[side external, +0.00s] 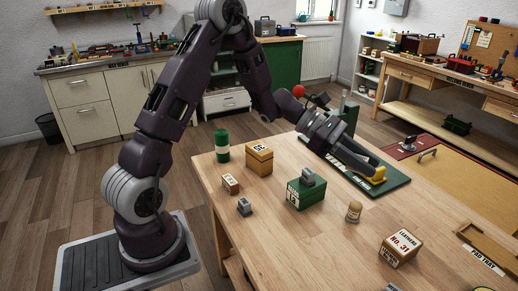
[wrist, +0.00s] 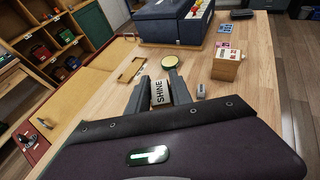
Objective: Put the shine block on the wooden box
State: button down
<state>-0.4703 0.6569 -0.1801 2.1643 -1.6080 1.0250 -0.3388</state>
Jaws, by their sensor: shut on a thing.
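The shine block (wrist: 159,93) shows a pale face lettered SHINE between the two fingers in the wrist view. My gripper (wrist: 160,88) is shut on it. In the side view my gripper (side external: 370,169) is low over the green board (side external: 388,190); a small yellow thing (side external: 377,175) is at its fingertips, and I cannot tell whether it is the block. Two boxes look wooden: a tan one (side external: 259,161) at the table's back left, and a pale one marked LEATHERS No. 31 (side external: 399,250) nearer the front. Both are apart from the gripper.
A green box (side external: 306,193) with a grey piece on top stands between the boxes. A green canister (side external: 222,146), a small bottle (side external: 354,211), a small grey block (side external: 244,206) and a wooden tray (side external: 482,246) are also on the table. Bare wood lies between them.

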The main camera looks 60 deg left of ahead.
jog(key=w+a+n+t+y, duration=0.3)
jog(key=w+a+n+t, duration=0.1)
jog(key=a, duration=0.8)
jog(key=n+t+y, duration=0.1)
jog(key=n+y, duration=1.2)
jog(key=y, duration=0.1)
send_over(258, 143)
jog(key=shift+m+h, duration=0.3)
notch_tip(258, 143, down, 15)
jog(key=shift+a+r, duration=0.1)
jog(key=shift+a, duration=0.05)
jog(key=c, duration=1.1)
grip_release()
jog(key=shift+c, duration=0.2)
